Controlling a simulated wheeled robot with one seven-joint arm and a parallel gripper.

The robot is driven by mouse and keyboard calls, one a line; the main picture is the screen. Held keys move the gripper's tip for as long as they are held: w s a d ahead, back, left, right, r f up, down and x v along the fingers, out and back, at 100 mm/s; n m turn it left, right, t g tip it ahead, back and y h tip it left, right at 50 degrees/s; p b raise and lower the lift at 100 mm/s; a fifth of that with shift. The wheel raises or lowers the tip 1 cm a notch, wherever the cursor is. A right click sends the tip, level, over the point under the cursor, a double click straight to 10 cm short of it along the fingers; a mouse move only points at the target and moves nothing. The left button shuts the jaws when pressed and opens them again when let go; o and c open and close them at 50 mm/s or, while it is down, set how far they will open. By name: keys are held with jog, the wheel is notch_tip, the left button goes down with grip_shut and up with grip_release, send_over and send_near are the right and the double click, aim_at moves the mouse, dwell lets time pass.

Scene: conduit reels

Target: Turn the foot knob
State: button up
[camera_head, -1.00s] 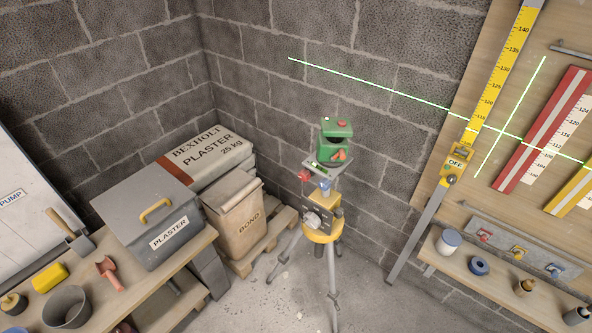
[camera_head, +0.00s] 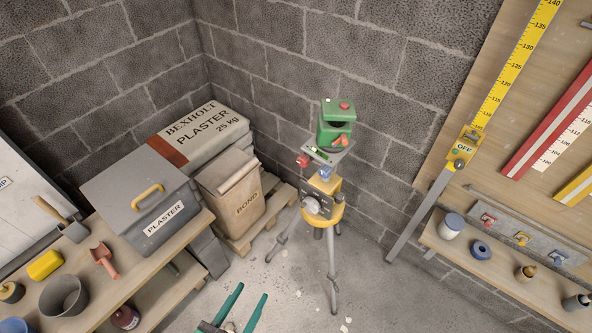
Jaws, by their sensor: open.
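A green laser level (camera_head: 335,125) with red parts on it sits on a grey plate on top of a tripod (camera_head: 331,265). A red knob (camera_head: 303,160) is at the plate's left corner, and a blue knob (camera_head: 325,173) is under its front. A small green vial lies on the plate. Below, the yellow tripod head carries a dark panel with a round pale dial (camera_head: 312,206). I cannot tell which of these is the foot knob. My gripper (camera_head: 251,292), with two teal fingers, is open and empty at the bottom edge, below and left of the tripod, apart from it.
The left bench holds a grey plaster box (camera_head: 147,210), a scoop (camera_head: 104,260) and a bucket (camera_head: 64,296). A bond bag (camera_head: 231,197) stands on a pallet left of the tripod. A shelf (camera_head: 500,276) and a yellow staff (camera_head: 500,85) marked OFF are at right.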

jog(key=w+r+m+h, duration=0.1)
jog(key=w+r+h, duration=0.35)
jog(key=w, duration=0.95)
send_near(301, 164)
jog(key=shift+h, duration=0.25)
jog(key=x, duration=0.7)
jog(key=shift+w+d, duration=0.1)
jog(key=shift+w, duration=0.3)
jog(key=shift+f, duration=0.1)
jog(key=shift+d, duration=0.1)
jog(key=c, duration=1.1)
jog(key=shift+o, duration=0.2)
